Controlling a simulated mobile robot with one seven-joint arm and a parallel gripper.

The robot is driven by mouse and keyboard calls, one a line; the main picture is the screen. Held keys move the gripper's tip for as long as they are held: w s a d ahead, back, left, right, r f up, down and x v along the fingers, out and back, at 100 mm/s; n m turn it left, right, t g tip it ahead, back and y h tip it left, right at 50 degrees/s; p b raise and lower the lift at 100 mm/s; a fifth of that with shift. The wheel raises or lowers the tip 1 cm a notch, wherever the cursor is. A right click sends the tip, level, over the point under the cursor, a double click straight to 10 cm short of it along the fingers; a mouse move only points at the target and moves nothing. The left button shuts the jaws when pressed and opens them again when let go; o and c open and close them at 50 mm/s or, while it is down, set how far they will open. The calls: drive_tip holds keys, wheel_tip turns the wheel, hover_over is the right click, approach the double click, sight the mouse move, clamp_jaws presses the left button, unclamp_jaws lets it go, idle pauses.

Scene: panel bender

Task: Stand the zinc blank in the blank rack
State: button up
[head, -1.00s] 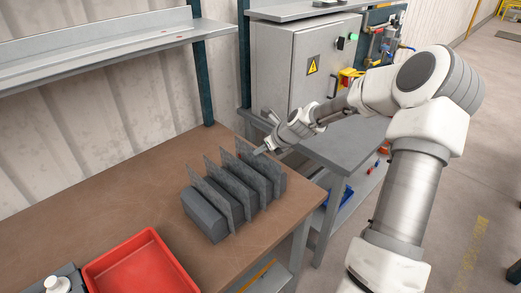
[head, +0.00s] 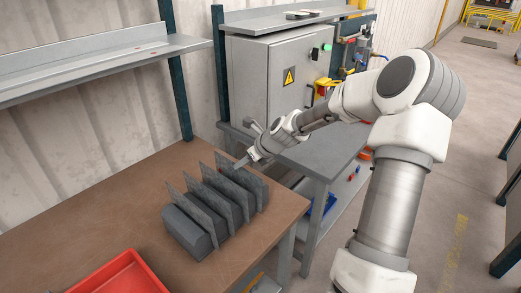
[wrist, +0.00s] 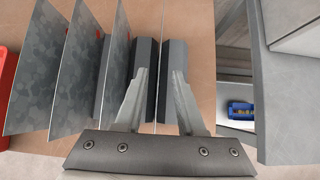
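The blank rack (head: 187,233), a row of dark grey blocks, stands on the brown bench, with several thin grey sheets upright in its slots. In the wrist view, three spangled zinc sheets (wrist: 74,75) stand left of my gripper. My gripper (wrist: 162,72) is at the rack's far end, its fingers apart on either side of a thin upright line (wrist: 163,25). This line looks like a zinc blank seen edge-on, between the last two blocks. Both fingers show a gap to it. In the head view my gripper (head: 240,165) reaches the farthest sheet (head: 222,160); its lower part is hidden.
A red tray (head: 122,277) sits at the bench's near side. A shelf (head: 100,55) hangs above the back. A grey cabinet (head: 268,80) and a lower grey table (head: 325,155) stand beyond the bench end.

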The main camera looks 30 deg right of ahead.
drive_tip(key=v, duration=1.5)
drive_tip(key=shift+a, duration=0.1)
